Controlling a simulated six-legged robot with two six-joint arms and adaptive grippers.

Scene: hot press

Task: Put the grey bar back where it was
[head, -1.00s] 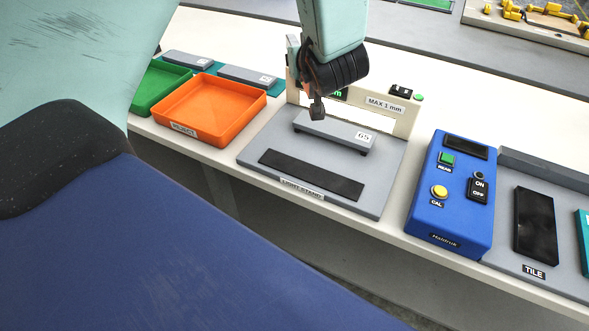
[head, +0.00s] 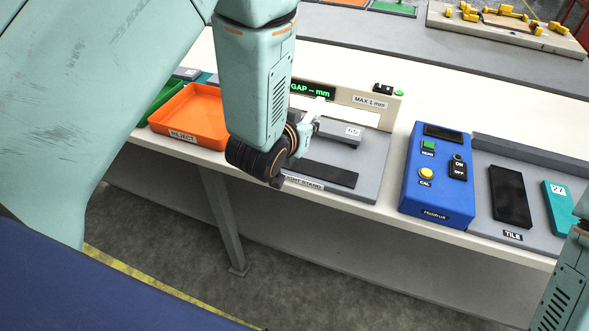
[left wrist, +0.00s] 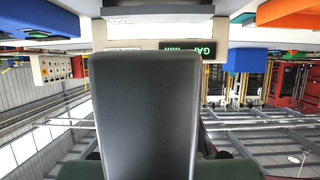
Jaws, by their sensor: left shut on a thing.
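The grey bar (head: 334,134), labelled 65, is above or on the light stand (head: 371,172), in front of the gap gauge. I cannot tell whether its underside touches the stand. My left gripper (head: 306,137) is at the bar's left end and shut on it. The arm hides that end and part of the grip. A large dark grey shape fills the middle of the left wrist view, which appears upside down; I cannot tell whether it is part of my gripper. My right gripper is out of view.
The gap gauge (head: 345,94) stands behind the bar, its display reading no value. An orange reject tray (head: 192,117) is left of the stand. A blue control box (head: 437,178) and a tile area with a black block (head: 510,196) are to the right.

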